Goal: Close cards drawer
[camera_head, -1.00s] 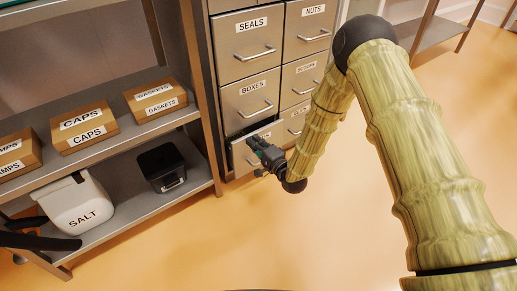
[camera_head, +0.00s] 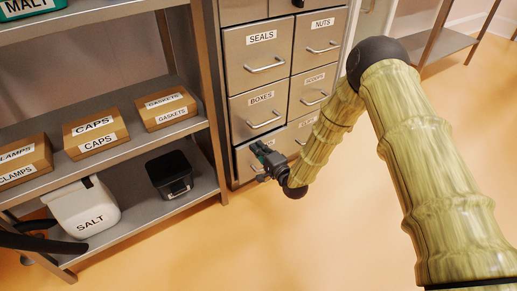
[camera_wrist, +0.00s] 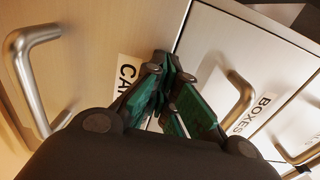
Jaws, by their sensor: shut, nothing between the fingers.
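The cards drawer (camera_head: 243,162) is the metal-fronted drawer in the bottom left of the cabinet, below the boxes drawer (camera_head: 240,104). Its front looks flush or nearly flush with the cabinet, with no clear dark gap above it. In the wrist view its front (camera_wrist: 85,65) fills the left side, with a bar handle (camera_wrist: 35,70) and a partly hidden label starting "CA". My gripper (camera_head: 262,150) is shut and empty, its fingertips at the drawer front beside the label. I cannot tell whether they touch. In the wrist view, the green-padded fingers (camera_wrist: 165,75) hide part of the label.
The seals drawer (camera_head: 261,58) and nuts drawer (camera_head: 320,40) are above, both shut. A metal shelf (camera_head: 140,215) on the left holds a salt container (camera_head: 85,210), a black bin (camera_head: 168,174) and boxes of caps (camera_head: 95,132) and gaskets. The orange floor in front is clear.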

